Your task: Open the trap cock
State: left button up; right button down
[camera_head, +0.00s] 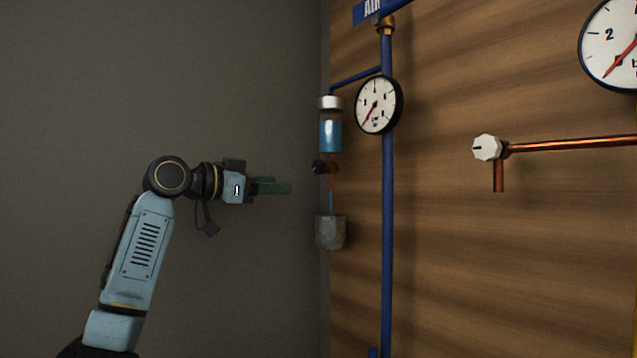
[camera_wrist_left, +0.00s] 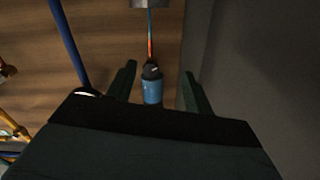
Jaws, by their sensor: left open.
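The trap is a clear bowl of blue liquid (camera_head: 331,134) with a pale cap, hanging from a blue branch pipe. The dark cock (camera_head: 320,167) sits at its lower end. In the left wrist view, upside down, the cock (camera_wrist_left: 151,71) shows as a small black knob with a pale mark beside the blue bowl (camera_wrist_left: 153,93). My left gripper (camera_head: 288,188) is open and empty, left of the cock and slightly below it, with a gap between. In the left wrist view my two fingers (camera_wrist_left: 159,69) flank the cock without visible contact.
A grey cup (camera_head: 330,233) is below the cock, with a thin red-and-blue line between them. A blue vertical pipe (camera_head: 387,230) and a round gauge (camera_head: 378,105) stand close right. A white valve knob (camera_head: 487,147) on copper pipe is farther right. A grey wall (camera_head: 260,80) is at left.

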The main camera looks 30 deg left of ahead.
aim_at(316, 168)
pick_arm(q)
notch_tip(316, 168, up, 4)
jog(key=s+f+m, duration=0.1)
jog(key=s, duration=0.2)
jog(key=shift+h, duration=0.3)
jog(key=p+x, duration=0.1)
jog(key=x, duration=0.3)
jog(key=p+x, duration=0.1)
jog(key=x, duration=0.3)
jog(key=r+p+x, duration=0.1)
jog(key=x, duration=0.3)
jog(key=shift+d+p, duration=0.15)
jog(key=shift+p, duration=0.2)
jog(key=shift+x, duration=0.8)
jog(key=shift+f, duration=0.15)
jog(key=shift+c, duration=0.2)
jog(key=c, duration=0.9)
